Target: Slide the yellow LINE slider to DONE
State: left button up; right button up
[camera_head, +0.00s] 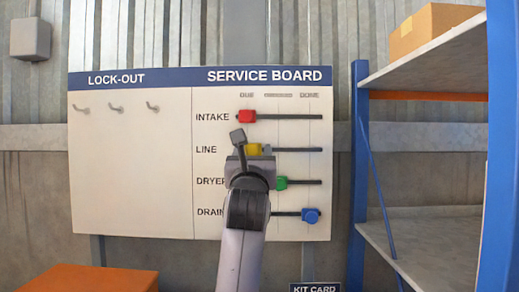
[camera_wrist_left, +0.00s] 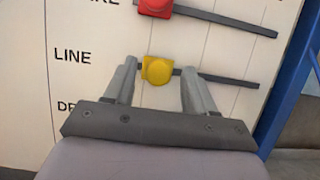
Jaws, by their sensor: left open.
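The service board (camera_head: 300,225) hangs on the wall with rows INTAKE, LINE, DRYER and DRAIN. The yellow LINE slider (camera_head: 253,149) sits near the left, DUE end of its dark track (camera_head: 300,150), partly hidden by my left gripper (camera_head: 250,146). In the left wrist view the yellow slider (camera_wrist_left: 157,70) shows between the two fingers of my left gripper (camera_wrist_left: 160,72). It is close to the left finger, with a gap to the right finger. I cannot tell whether the left finger touches it. The gripper is open. My right gripper is not in view.
The red INTAKE slider (camera_head: 247,116) is above, at the left. The green DRYER slider (camera_head: 281,183) and blue DRAIN slider (camera_head: 311,215) are below. A blue-framed shelf (camera_head: 360,170) stands right of the board. The LINE track is clear to the right.

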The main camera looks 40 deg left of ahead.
pick_arm(q)
jog(key=shift+w+a+r, duration=0.15)
jog(key=shift+w+a, duration=0.1)
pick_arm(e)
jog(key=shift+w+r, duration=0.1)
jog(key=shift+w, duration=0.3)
